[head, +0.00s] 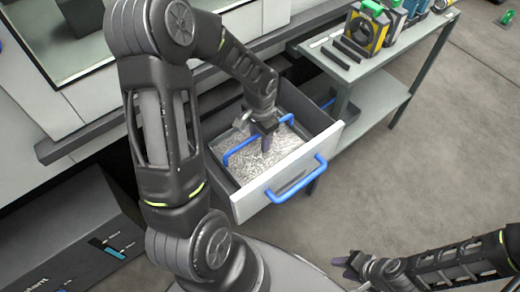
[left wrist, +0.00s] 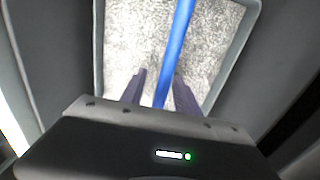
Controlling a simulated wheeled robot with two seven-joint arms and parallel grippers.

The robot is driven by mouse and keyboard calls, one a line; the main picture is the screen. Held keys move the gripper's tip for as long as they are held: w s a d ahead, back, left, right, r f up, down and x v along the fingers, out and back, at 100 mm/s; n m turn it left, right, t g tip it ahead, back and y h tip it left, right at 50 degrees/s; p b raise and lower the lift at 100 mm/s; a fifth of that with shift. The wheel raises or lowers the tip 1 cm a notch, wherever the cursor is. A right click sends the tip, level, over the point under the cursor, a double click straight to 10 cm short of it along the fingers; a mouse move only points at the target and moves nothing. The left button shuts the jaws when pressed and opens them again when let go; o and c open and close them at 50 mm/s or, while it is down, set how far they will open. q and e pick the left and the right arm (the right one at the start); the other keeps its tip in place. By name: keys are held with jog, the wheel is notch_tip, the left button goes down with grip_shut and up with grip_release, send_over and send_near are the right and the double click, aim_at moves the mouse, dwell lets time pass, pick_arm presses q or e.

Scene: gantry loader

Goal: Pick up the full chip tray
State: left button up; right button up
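The chip tray (left wrist: 98,45) is a grey tray full of silvery metal chips (head: 268,160), and it sits inside the pulled-out drawer. A blue bar handle (head: 240,147) spans it, and this bar also shows in the left wrist view (left wrist: 177,38). My left gripper (head: 266,147) points down over the tray. In the left wrist view its two fingers (left wrist: 158,88) stand apart, one on each side of the blue bar, with gaps showing between. My right gripper (head: 345,266) is away at the lower right; its finger opening is unclear.
The open drawer has a white front (head: 260,200) with its own blue handle (head: 297,182). A grey side table (head: 395,62) with yellow and dark devices (head: 366,28) stands at the upper right. The machine (head: 60,75) is at the left.

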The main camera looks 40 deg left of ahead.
pick_arm(q)
jog(key=shift+f, duration=0.1)
jog(key=shift+c, duration=0.5)
grip_shut()
dwell(1.1)
